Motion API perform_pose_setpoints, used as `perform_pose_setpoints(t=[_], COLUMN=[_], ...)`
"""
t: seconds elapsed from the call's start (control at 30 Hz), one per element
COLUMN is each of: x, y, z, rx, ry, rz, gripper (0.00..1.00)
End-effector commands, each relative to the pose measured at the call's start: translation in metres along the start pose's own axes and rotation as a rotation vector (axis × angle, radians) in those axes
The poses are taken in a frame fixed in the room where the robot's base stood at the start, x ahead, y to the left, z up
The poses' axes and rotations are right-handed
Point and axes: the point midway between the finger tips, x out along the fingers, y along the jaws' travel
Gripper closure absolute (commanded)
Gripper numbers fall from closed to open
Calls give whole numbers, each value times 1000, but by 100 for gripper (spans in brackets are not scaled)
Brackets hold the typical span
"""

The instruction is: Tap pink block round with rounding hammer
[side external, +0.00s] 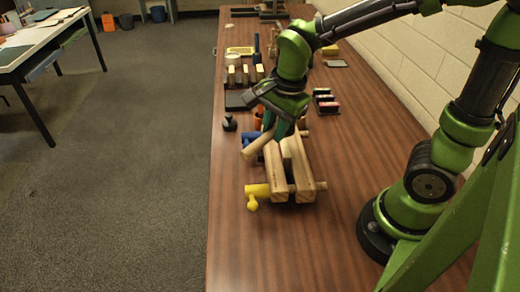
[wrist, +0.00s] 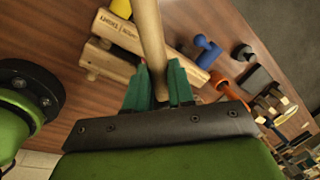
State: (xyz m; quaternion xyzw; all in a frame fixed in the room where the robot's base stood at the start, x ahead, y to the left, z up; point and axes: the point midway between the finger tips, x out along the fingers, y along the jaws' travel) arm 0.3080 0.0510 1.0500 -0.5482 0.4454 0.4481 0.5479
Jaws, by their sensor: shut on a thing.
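My gripper (side external: 276,128) has teal fingers and is shut on a pale wooden rod (side external: 258,146), which looks like the handle of the rounding hammer. In the wrist view the rod (wrist: 149,35) passes between the fingers (wrist: 160,90) and runs out of the top edge. No hammer head can be made out. The rod is tilted above the left side of a wooden press (side external: 302,175) with two beams, which also shows in the wrist view (wrist: 122,32). I cannot clearly make out a pink block; its place may be hidden by the gripper and rod.
A dark weight (side external: 229,123) stands left of the gripper. A black rack (side external: 325,101) with reddish pieces lies right, near the wall. Several tools lie farther back. The table's front is clear.

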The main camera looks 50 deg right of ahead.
Motion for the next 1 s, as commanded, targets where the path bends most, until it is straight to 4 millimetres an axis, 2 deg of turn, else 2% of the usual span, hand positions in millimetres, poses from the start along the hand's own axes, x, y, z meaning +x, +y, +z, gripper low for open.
perform_pose_setpoints(t=[0.37, 0.6, 1.0], x=[-6, -6, 20], y=[-1, 17, 22], z=[0, 18, 18], rx=[0, -5, -2], ry=[0, 0, 1], rz=[-3, -3, 0], gripper=[100, 100, 100])
